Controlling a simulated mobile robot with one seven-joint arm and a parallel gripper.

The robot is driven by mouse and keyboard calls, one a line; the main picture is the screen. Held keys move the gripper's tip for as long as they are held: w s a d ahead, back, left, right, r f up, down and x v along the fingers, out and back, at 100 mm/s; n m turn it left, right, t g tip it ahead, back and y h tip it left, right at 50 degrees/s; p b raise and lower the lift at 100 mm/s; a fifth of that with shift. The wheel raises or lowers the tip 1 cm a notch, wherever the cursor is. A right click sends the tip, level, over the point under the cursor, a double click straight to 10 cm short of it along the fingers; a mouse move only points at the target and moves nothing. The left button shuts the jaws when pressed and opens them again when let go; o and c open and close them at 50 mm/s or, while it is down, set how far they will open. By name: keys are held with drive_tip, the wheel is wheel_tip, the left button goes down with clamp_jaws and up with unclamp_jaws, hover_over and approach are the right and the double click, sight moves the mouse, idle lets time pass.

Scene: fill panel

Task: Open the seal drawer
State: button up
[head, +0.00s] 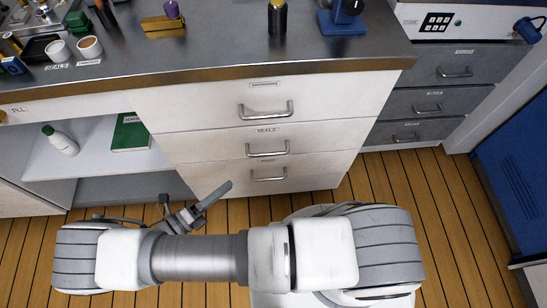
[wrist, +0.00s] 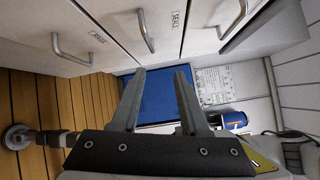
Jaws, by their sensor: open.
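The seal drawer (head: 215,146), labelled SEALS, is the middle of three white drawers stacked under the counter. It looks shut, flush with the drawers above and below. Its bar handle (head: 267,149) shows in the head view and also at the top of the wrist view (wrist: 147,32). My gripper (head: 203,203) is low in front of the cabinet, below and left of that handle in the head view. In the wrist view its two fingers (wrist: 160,72) are apart with nothing between them. The handle is beyond the fingers, not touching them.
The top drawer handle (head: 266,111) and bottom drawer handle (head: 268,174) are close to the seal handle. An open shelf with a white bottle (head: 60,140) and green book (head: 130,133) is on the left. Grey drawers (head: 440,72) stand at right. Wooden floor (head: 450,200) is clear.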

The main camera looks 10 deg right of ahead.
wheel_tip(320, 180, down, 4)
drive_tip(key=n+t, duration=0.2)
drive_tip(key=n, duration=0.1)
drive_tip(key=t+b, duration=0.1)
drive_tip(key=b, duration=0.1)
approach(268, 153)
drive_tip(key=shift+y, duration=0.3)
drive_tip(key=x, duration=1)
drive_tip(key=shift+s+d+f, duration=0.1)
clamp_jaws()
idle(0.5)
